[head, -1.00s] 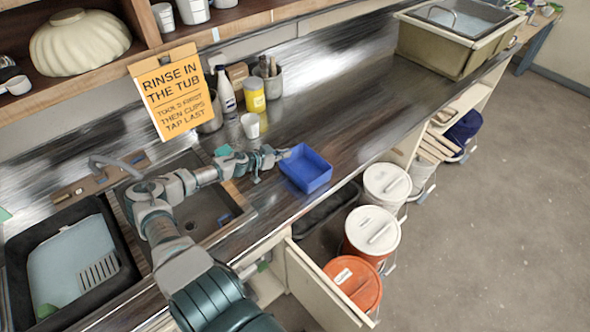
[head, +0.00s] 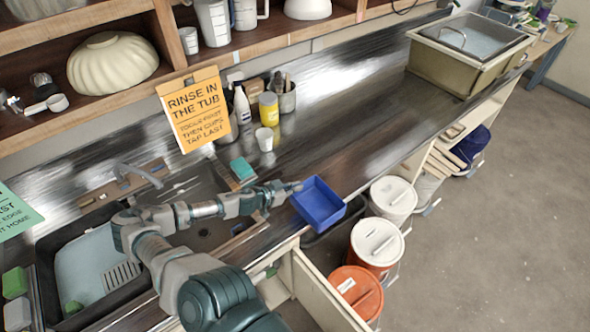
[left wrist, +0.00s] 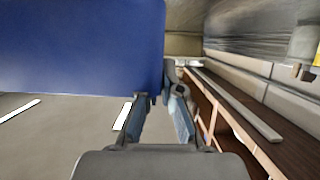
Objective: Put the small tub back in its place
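The small tub is a blue, open, rectangular tub (head: 317,204). In the head view it is at the counter's front edge, its front part over the dark opening below. My left gripper (head: 291,188) is at the tub's left corner, shut on its wall. In the left wrist view the tub (left wrist: 80,45) fills the upper left, with its edge at the fingers (left wrist: 158,88) and grey floor below it. The exact grip is partly hidden by the tub. My right gripper is not in view.
An orange sign (head: 195,112) hangs from the shelf above the sink (head: 205,225). A white cup (head: 264,139) and yellow container (head: 269,109) stand behind. Lidded buckets (head: 377,243) stand below the front edge, by an open cabinet door (head: 325,296). The counter right of the tub is clear.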

